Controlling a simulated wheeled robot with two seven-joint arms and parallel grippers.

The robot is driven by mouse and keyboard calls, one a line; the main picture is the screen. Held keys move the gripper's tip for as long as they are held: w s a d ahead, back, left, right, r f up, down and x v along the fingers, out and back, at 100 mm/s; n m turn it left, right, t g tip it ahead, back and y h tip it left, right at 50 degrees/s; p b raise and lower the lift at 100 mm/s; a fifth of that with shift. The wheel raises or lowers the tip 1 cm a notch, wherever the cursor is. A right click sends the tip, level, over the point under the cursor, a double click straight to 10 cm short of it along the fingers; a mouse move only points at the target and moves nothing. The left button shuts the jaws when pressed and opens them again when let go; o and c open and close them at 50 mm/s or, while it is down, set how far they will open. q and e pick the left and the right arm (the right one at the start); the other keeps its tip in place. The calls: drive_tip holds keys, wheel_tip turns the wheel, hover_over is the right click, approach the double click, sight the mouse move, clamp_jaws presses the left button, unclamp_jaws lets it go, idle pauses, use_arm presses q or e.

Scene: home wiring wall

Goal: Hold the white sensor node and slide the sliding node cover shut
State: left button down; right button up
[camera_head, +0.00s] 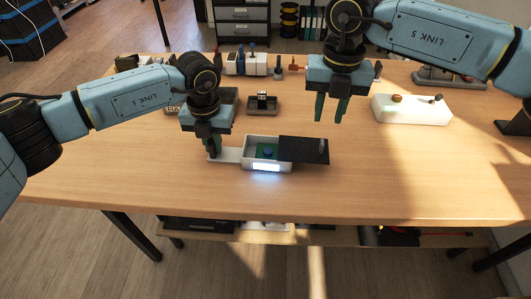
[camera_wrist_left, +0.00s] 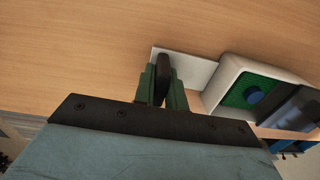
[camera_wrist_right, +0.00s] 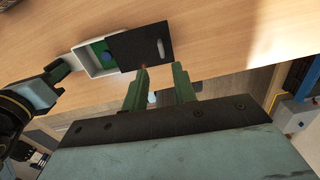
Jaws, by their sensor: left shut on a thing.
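The white sensor node (camera_head: 247,154) sits on the wooden table, with a green board and a blue round part showing inside its open left portion. The dark sliding cover (camera_head: 300,149) covers the right part and sticks out to the right; a small upright tab (camera_head: 323,146) stands near its right end. My left gripper (camera_head: 213,153) is shut on the dark upright handle (camera_wrist_left: 162,75) on the node's white side plate (camera_wrist_left: 190,66). My right gripper (camera_head: 331,108) is open and empty, above and behind the cover. Its fingers also show in the right wrist view (camera_wrist_right: 158,82).
A small dark block on a tray (camera_head: 263,103) stands behind the node. A white block with knobs (camera_head: 411,109) is at the right, and several small parts line the table's back. The table is clear to the node's right and in front.

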sight(321, 141)
drive_tip(key=shift+d+f, duration=0.1)
drive_tip(key=shift+f, duration=4.35)
clamp_jaws()
drive_tip(key=shift+w+a, duration=0.1)
drive_tip(key=shift+a, duration=0.15)
use_arm(q)
drive_tip(key=shift+d, duration=0.1)
use_arm(e)
drive_tip(key=shift+w+a, duration=0.2)
drive_tip(key=shift+a, duration=3.7)
drive_tip(key=shift+o, duration=0.5)
unclamp_jaws()
